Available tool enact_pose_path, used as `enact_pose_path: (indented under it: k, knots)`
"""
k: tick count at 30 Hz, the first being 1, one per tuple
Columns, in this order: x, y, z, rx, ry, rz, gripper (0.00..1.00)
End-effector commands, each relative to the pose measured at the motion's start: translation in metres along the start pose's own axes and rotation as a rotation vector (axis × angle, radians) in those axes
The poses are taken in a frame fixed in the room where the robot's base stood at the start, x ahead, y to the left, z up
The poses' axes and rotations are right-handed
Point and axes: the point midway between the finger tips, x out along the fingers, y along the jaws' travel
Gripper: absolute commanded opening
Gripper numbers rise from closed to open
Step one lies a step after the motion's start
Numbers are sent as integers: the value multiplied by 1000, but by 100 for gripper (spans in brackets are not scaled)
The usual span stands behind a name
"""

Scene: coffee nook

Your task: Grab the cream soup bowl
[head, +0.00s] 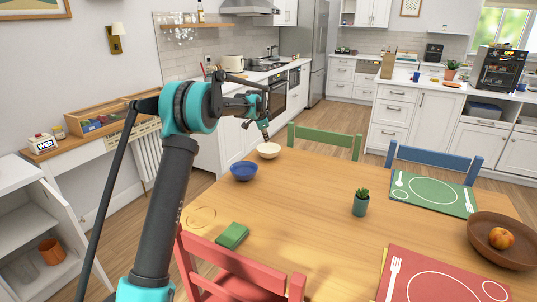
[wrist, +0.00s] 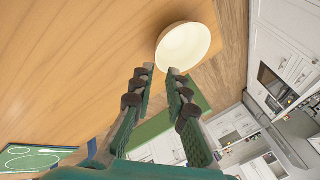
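The cream soup bowl (head: 268,150) stands upright near the far left edge of the wooden table, and in the wrist view the bowl (wrist: 184,47) lies just past my fingertips. My gripper (head: 264,133) is above the bowl, pointing down toward it. In the wrist view the two fingers of my gripper (wrist: 160,72) are apart with nothing between them. The right fingertip appears close to the bowl's rim; I cannot tell whether they touch.
A blue bowl (head: 244,171) stands to the near left of the cream bowl. A green chair (head: 324,141) is at the table's far side, a red chair (head: 240,270) at the near side. A small potted plant (head: 361,203) stands mid-table. The wooden table (head: 300,200) is clear between them.

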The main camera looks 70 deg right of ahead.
Motion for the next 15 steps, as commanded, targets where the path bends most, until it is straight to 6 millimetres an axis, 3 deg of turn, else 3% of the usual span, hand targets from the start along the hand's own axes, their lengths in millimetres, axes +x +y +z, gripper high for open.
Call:
enact_pose_path:
  k: [15]
  knots:
    - [94,0,0,0,0,0,15]
